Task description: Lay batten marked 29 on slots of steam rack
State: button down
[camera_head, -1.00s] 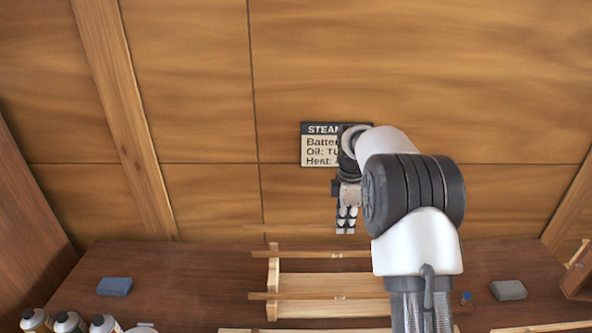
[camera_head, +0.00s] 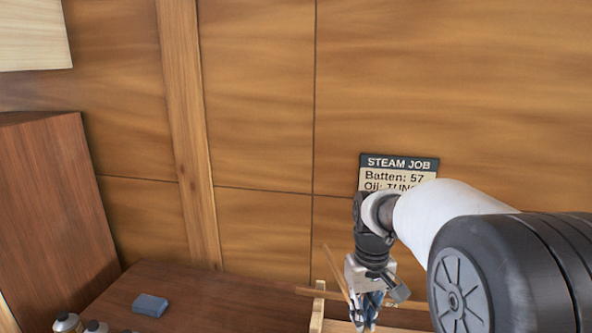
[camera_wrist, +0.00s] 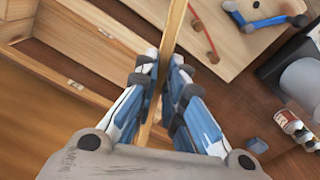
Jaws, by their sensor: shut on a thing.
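My gripper (camera_head: 368,318) is shut on a thin pale batten (camera_head: 337,272), which slants up to the left out of the jaws. In the wrist view the batten (camera_wrist: 172,38) runs lengthwise between the blue-and-white fingers of my gripper (camera_wrist: 160,78). No number on it can be read. The pale wooden steam rack (camera_head: 317,308) is at the bottom of the head view, partly hidden by my arm. Another batten (camera_head: 320,292) lies across it. In the wrist view a batten with a small pale tag (camera_wrist: 60,76) lies at the left.
A wall sign (camera_head: 398,170) reads "STEAM JOB, Batten: 57", its lower lines partly covered by my arm. A blue block (camera_head: 150,305) and several bottles (camera_head: 68,322) stand on the brown bench (camera_head: 215,295) at left.

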jog(key=m, duration=0.5)
jog(key=shift+m, duration=0.3)
